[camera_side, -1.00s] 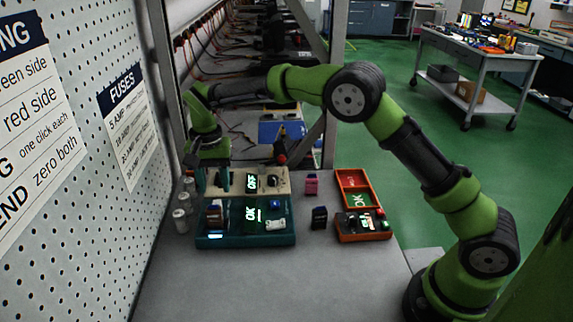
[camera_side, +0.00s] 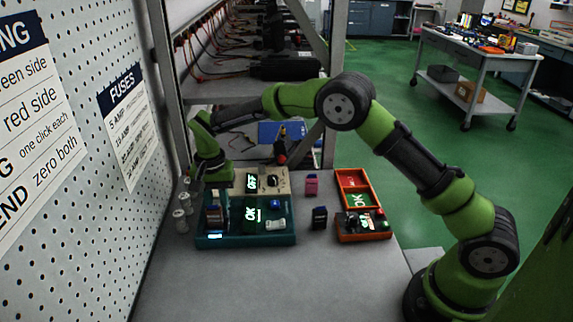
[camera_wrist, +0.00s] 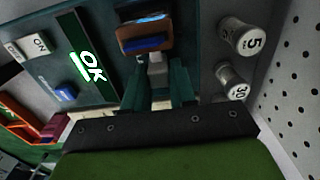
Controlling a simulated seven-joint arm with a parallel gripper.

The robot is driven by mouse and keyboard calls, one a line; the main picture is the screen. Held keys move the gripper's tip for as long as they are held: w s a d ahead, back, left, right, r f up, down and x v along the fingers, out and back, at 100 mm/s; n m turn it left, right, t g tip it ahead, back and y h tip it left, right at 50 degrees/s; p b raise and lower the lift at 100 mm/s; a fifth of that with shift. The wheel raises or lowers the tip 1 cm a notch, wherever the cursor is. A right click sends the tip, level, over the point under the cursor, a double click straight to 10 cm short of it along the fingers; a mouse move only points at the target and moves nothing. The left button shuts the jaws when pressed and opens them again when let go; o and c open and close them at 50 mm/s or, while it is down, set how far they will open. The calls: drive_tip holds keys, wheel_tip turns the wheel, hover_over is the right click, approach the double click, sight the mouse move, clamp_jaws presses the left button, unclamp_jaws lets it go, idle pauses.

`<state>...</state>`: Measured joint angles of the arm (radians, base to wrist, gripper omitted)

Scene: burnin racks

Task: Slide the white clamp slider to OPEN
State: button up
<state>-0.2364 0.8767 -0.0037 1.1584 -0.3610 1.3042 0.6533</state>
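The white clamp slider (camera_wrist: 157,73) shows pale between my fingertips in the wrist view, partly hidden by them. It stands at the near end of a clamp with a brown block and a blue part (camera_wrist: 142,44). The clamp is at the left end of the teal unit (camera_side: 265,240). My gripper (camera_wrist: 159,88) points down at the clamp, its two dark teal fingers close on either side of the slider and seemingly touching it. In the side view my gripper (camera_side: 216,193) is low over the unit's left part, and the slider cannot be made out.
The teal unit has a lit OK display (camera_side: 250,213), a blue button and a white switch (camera_side: 275,225). A beige unit (camera_side: 283,184) reading OFF stands behind. An orange unit (camera_side: 372,232) is at right. White cylinders (camera_wrist: 235,82) stand close to my gripper by the pegboard.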

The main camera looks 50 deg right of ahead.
clamp_jaws()
drive_tip(key=shift+w+d+r, duration=0.1)
drive_tip(key=shift+w+d, duration=1.35)
drive_tip(key=o, duration=0.8)
unclamp_jaws()
drive_tip(key=shift+c, duration=0.2)
wheel_tip(320, 180, up, 17)
drive_tip(key=shift+f, duration=0.1)
